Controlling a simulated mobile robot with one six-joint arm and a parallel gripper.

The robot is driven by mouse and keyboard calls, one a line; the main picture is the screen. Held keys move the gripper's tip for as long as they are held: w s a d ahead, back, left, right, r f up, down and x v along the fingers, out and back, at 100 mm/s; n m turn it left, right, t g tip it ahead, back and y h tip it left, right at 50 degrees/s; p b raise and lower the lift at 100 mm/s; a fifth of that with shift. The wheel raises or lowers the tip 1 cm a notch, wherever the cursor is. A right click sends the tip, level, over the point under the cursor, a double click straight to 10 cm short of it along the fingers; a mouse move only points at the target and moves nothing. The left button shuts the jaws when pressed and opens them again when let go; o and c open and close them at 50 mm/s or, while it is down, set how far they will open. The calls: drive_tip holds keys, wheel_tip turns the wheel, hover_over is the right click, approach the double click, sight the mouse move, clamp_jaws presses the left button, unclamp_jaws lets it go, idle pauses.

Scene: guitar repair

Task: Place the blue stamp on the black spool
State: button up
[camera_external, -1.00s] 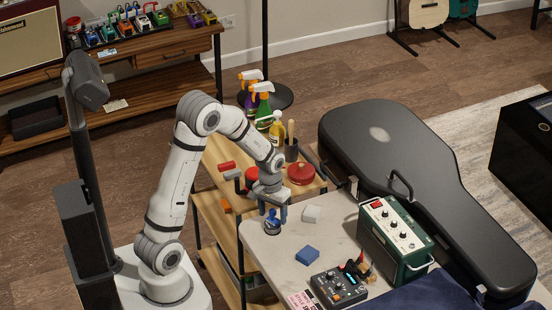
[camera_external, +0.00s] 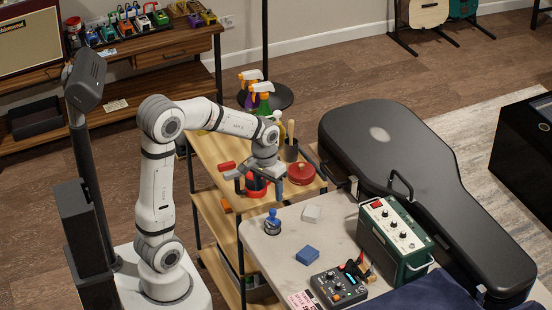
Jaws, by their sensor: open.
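The blue stamp (camera_external: 272,215) stands upright near the left corner of the light table. Directly under it is a small dark round piece (camera_external: 272,230), which looks like the black spool; at this size I cannot make out the exact contact between them. My gripper (camera_external: 259,190) is open and empty.
A green amplifier (camera_external: 394,236) and a control box (camera_external: 339,287) stand further right. The wooden cart (camera_external: 213,152) behind holds spray bottles and a red round item (camera_external: 301,173).

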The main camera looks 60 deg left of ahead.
drive_tip(key=s+d+r+m+t, duration=0.1)
drive_tip(key=s+d+r+m, duration=0.1)
drive_tip(key=s+d, duration=0.3)
drive_tip(key=s+d+r+m, duration=0.2)
drive_tip(key=s+d, duration=0.2)
drive_tip(key=s, duration=0.4)
drive_tip(key=shift+s+d+m+t, duration=0.25)
drive_tip(key=shift+d+m+t, duration=0.15)
drive_tip(key=p+v, duration=0.2)
drive_tip(key=v, duration=0.1)
drive_tip(key=shift+w+r+p, duration=0.1)
drive_tip(key=shift+w+p, duration=0.15)
drive_tip(key=shift+p, duration=0.1)
